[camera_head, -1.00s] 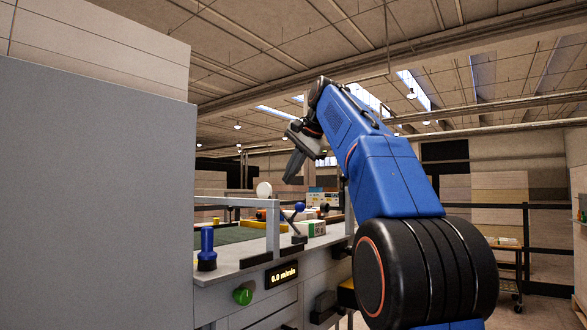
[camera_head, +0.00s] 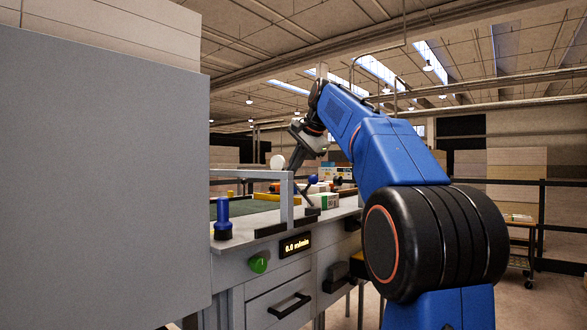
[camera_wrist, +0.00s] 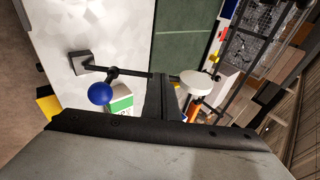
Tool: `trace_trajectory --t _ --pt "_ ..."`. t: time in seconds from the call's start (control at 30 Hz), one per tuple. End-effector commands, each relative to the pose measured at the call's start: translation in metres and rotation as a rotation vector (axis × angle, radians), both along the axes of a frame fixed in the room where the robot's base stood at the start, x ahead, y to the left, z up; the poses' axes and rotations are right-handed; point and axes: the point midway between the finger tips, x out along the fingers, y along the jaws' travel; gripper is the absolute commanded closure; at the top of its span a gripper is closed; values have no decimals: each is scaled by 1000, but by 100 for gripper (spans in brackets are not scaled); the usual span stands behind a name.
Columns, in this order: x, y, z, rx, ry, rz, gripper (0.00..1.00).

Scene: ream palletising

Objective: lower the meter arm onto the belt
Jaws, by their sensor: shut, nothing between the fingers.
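The meter arm is a dark rod (camera_wrist: 136,73) with a white wheel (camera_wrist: 198,83) at one end and a blue ball knob (camera_wrist: 100,93) on its side. In the head view the white wheel (camera_head: 277,161) stands above the green belt (camera_head: 238,208), with the blue knob (camera_head: 312,180) to its right. My gripper (camera_head: 292,168) is shut and empty, pointing down near the wheel and knob. In the wrist view my gripper (camera_wrist: 160,80) overlaps the rod between knob and wheel. I cannot tell whether it touches the rod.
A grey frame (camera_head: 287,200) stands over the belt's near end. A blue post (camera_head: 223,215), a green button (camera_head: 258,265) and a display reading 0.0 m/min (camera_head: 296,245) are on the near side. A green-and-white box (camera_head: 328,201) sits by the arm. A large grey panel (camera_head: 100,165) fills the left.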

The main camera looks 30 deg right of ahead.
Motion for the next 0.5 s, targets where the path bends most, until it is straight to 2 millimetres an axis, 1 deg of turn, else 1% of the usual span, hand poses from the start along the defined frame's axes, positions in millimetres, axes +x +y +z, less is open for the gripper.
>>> trace_trajectory --t 0.23,0.5 --pt "3 1 -2 -8 22 0 100" --pt "14 5 -9 -39 110 2 100"
